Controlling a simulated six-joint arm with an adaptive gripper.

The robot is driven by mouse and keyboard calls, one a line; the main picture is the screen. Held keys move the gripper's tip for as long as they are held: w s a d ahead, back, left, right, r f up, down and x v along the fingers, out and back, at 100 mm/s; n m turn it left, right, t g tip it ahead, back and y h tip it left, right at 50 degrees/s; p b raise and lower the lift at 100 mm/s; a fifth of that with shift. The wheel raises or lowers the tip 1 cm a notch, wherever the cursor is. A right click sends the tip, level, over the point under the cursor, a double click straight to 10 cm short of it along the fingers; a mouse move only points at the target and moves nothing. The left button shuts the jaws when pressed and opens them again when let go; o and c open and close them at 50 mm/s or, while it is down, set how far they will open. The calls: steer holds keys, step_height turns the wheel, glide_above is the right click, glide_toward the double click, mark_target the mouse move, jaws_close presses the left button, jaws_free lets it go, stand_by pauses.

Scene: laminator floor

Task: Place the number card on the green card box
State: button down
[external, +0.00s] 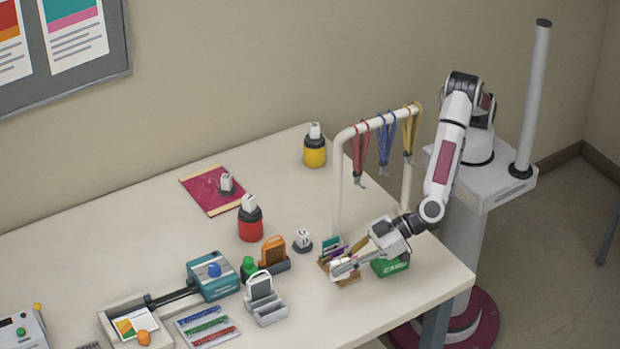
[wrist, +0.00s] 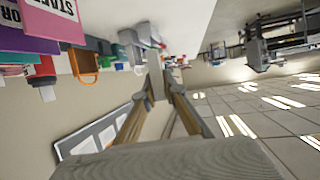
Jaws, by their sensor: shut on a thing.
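The green card box (external: 388,268) stands near the table's front right edge, partly hidden by my wrist above it. My gripper (external: 341,268) is to the left of the box, close over the wooden card rack (external: 350,281). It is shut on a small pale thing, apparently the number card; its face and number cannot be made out. In the wrist view my gripper (wrist: 157,85) has its fingers closed together, and the held thing is hard to tell apart from them. Coloured cards (external: 330,243) stand in the rack, and lettered cards (wrist: 50,20) show inverted in the wrist view.
A white stand (external: 340,190) with lanyards rises behind the rack. An orange holder (external: 274,250), a grey holder (external: 265,300) and a red bottle (external: 250,223) stand to the left. Bare table (external: 430,275) lies right of the box.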

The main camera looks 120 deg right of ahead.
step_height(320, 180, up, 5)
steer(key=s+a, duration=0.1)
steer(key=s, duration=0.1)
step_height(320, 180, up, 3)
steer(key=n+y, duration=0.2)
glide_above(383, 267)
steer(key=w, duration=0.1)
steer(key=s+d+f, duration=0.2)
steer(key=s, duration=0.3)
steer(key=shift+s+d+f+y, duration=0.15)
steer(key=shift+d+f+y, duration=0.1)
steer(key=shift+f+y, duration=0.1)
steer(key=shift+f, duration=0.1)
steer(key=shift+f, duration=2.85)
steer(key=shift+f, duration=0.15)
steer(key=shift+f, duration=1.95)
